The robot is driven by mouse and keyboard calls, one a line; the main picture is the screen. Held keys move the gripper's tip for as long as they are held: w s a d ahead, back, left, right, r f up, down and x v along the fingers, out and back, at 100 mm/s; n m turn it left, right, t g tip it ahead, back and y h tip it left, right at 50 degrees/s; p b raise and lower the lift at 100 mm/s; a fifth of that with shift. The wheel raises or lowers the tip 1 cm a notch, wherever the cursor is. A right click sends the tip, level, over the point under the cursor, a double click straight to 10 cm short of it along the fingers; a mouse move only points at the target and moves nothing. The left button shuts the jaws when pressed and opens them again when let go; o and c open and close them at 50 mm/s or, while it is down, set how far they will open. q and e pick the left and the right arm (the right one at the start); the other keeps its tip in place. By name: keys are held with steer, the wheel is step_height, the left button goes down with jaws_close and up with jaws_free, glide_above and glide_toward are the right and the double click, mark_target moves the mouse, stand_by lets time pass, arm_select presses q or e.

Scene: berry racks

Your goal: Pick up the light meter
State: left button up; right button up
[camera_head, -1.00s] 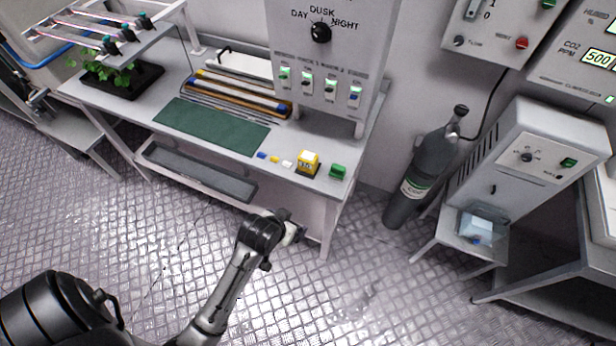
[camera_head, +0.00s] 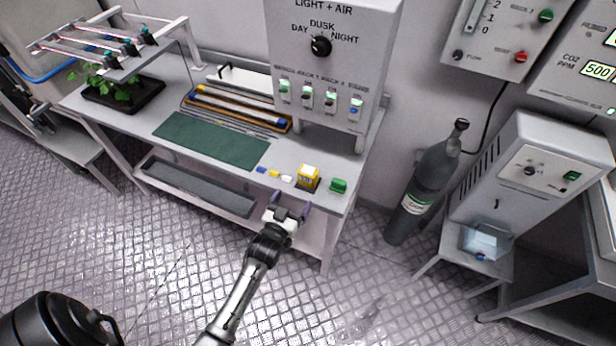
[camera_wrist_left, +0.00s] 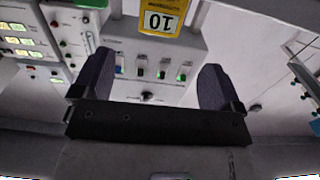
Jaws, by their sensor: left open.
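The light meter looks to be the small yellow box with a pale face (camera_head: 308,177), standing on the bench near its front right corner. In the left wrist view a yellow case marked 10 (camera_wrist_left: 163,19) shows upside down at the top, cut by the frame edge. My left gripper (camera_head: 291,203) is open and empty, just in front of the bench edge and below the meter. Its two dark fingers (camera_wrist_left: 154,82) stand apart in the wrist view, with the meter beyond their tips and not between them. My right gripper is not in view.
A green block (camera_head: 338,186) sits right of the meter. Small blue, yellow and white pieces (camera_head: 274,174) lie to its left, beside a green mat (camera_head: 212,138). The switch panel (camera_head: 330,60) rises behind. A grey gas cylinder (camera_head: 425,185) stands right of the bench.

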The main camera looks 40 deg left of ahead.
mark_target(305, 178)
arm_select(q)
steer(key=b+x, duration=0.1)
steer(key=x, duration=1)
steer(key=shift+w, duration=0.3)
steer(key=c, duration=1.1)
